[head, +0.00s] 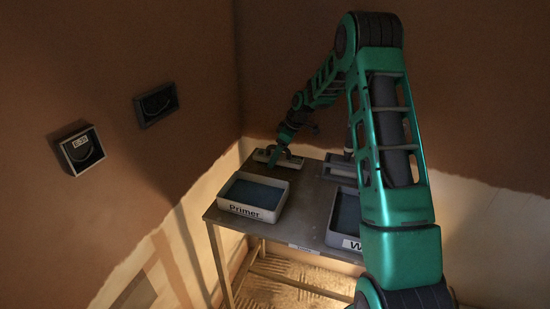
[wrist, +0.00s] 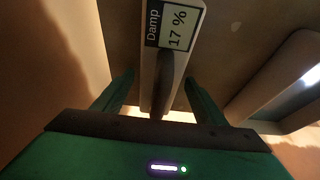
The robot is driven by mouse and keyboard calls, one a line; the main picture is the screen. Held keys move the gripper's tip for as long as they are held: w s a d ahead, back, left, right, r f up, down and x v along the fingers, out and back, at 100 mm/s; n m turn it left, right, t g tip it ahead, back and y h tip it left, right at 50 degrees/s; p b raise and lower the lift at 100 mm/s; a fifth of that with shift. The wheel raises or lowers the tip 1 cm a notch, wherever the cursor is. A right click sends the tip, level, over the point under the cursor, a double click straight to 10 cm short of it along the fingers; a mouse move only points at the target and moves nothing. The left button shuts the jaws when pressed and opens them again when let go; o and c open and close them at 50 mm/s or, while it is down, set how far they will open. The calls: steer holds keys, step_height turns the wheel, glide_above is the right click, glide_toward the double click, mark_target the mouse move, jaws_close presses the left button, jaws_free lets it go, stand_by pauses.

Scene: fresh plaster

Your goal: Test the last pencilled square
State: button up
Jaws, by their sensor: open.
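A damp meter (wrist: 152,60) lies on the table, its display reading "Damp 17 %" in the wrist view. A dark grip rises from its middle. In the head view the meter (head: 262,155) is a pale bar at the table's back left corner. My gripper (wrist: 158,82) is open, with one green finger on each side of the meter's grip. In the head view my gripper (head: 284,158) is small and low over the meter. Whether the fingers touch it I cannot tell. I can make out no pencilled square on the plaster.
The table (head: 308,197) holds a tray marked "Primer" (head: 247,210) and, at right, a tray marked "W" (head: 350,243), partly hidden by my arm. Brown plaster covers the walls' upper parts.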

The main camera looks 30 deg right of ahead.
steer(key=v, duration=0.9)
steer(key=shift+w+a+r, duration=0.15)
steer(key=shift+r, duration=0.65)
steer(key=shift+s+r, duration=0.2)
steer(key=shift+s, duration=0.2)
steer(key=s+r+m+g+h, duration=0.1)
steer(key=s+r+m, duration=0.3)
steer(key=s, duration=0.8)
steer(key=s+r+m+g+h, duration=0.15)
steer(key=s+r+m, duration=0.25)
steer(key=s, duration=0.9)
steer(key=s+a+f+m, duration=0.1)
steer(key=s+m, duration=0.2)
steer(key=s, duration=0.8)
steer(key=s+a+f+m, duration=0.1)
steer(key=s+m, duration=0.3)
steer(key=s, duration=0.8)
steer(key=shift+s+a+f+g, duration=0.35)
steer(key=shift+f+g, duration=0.1)
steer(key=shift+f, duration=0.1)
steer(key=shift+h, duration=0.25)
